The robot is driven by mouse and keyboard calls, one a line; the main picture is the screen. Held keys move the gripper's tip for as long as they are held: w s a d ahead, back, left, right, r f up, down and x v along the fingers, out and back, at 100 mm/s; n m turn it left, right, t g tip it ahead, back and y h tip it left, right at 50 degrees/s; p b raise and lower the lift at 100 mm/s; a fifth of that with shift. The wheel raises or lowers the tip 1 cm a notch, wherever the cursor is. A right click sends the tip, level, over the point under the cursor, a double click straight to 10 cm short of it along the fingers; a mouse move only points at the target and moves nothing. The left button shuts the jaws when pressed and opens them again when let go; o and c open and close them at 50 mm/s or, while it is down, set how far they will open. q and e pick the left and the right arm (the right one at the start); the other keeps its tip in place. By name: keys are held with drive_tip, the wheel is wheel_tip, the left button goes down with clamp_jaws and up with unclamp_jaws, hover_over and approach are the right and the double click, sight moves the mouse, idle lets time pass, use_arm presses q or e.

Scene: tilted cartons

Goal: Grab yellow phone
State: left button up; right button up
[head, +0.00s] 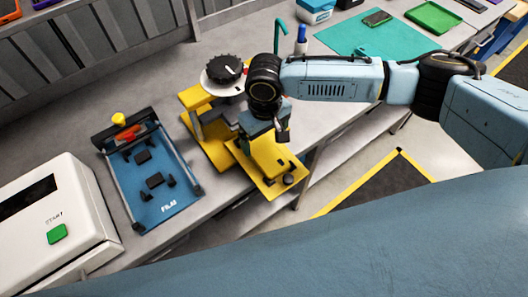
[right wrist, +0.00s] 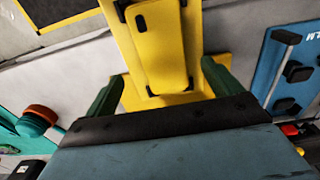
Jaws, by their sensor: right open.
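The yellow phone (right wrist: 160,45) shows in the right wrist view, lying on a tilted yellow fixture (right wrist: 124,46) with black corner clips around it. In the head view the yellow fixture (head: 192,98) stands at the front edge of the bench, and the phone is hard to tell from it there. My right gripper (head: 264,141) is over the fixture. In the right wrist view its two green fingers (right wrist: 162,88) are spread apart, with the phone's near end beyond and between them. Nothing is held. My left gripper is not in view.
A blue FILM fixture (head: 150,190) stands left of the yellow one, beside a white START machine (head: 50,222). A black knob on a dial (head: 224,70) is just behind. A teal mat (head: 372,38) with a phone lies at the back right.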

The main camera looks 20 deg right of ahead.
sight(264, 152)
drive_tip(key=shift+s+a+f, duration=0.1)
drive_tip(key=shift+a+f, duration=0.05)
drive_tip(key=shift+f, duration=2.6)
drive_tip(key=shift+r, duration=0.1)
drive_tip(key=c, duration=1.3)
